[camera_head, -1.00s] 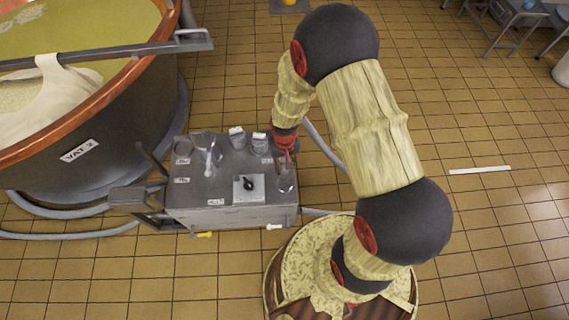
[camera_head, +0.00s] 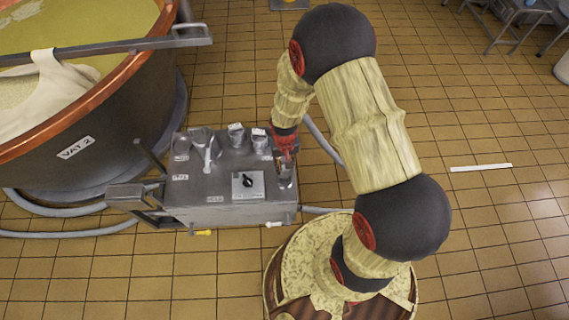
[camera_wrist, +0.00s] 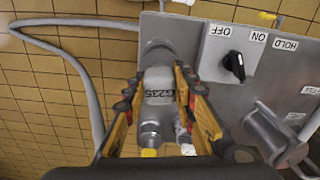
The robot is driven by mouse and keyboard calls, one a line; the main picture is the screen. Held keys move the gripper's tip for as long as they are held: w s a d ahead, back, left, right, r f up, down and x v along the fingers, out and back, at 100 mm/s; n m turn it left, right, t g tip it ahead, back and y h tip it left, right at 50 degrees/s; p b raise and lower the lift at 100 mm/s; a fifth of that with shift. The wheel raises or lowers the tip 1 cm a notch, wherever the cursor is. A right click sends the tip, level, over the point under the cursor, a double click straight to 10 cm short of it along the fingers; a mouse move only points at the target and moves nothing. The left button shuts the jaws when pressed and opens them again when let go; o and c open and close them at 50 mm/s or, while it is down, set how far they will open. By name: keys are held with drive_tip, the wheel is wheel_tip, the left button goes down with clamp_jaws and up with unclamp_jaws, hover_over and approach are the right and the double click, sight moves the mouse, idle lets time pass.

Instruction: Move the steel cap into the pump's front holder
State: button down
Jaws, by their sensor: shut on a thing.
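My gripper (camera_wrist: 160,95) is shut on a pale grey metal part, the steel cap (camera_wrist: 158,85), which carries a printed code. In the head view my gripper (camera_head: 286,152) hangs over the front right corner of the grey pump (camera_head: 225,209), and the cap (camera_head: 286,172) shows just below it. A grey round holder (camera_wrist: 156,50) lies directly beyond the cap in the wrist view, at the pump's edge. The cap and this holder overlap in view; I cannot tell whether the cap is seated. The fingers hide the cap's sides.
An ON/OFF panel (camera_wrist: 231,52) with a black knob is close beside my gripper. Several cups stand along the pump's back, including one cup (camera_head: 236,135). A large copper vat (camera_head: 120,130) stands at left. A hose (camera_wrist: 75,62) runs along the tiled floor.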

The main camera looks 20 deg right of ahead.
drive_tip(key=shift+f+b, duration=1.65)
drive_tip(key=shift+f, duration=1.15)
idle(0.4)
drive_tip(key=c, duration=1.4)
unclamp_jaws()
wheel_tip(320, 180, up, 12)
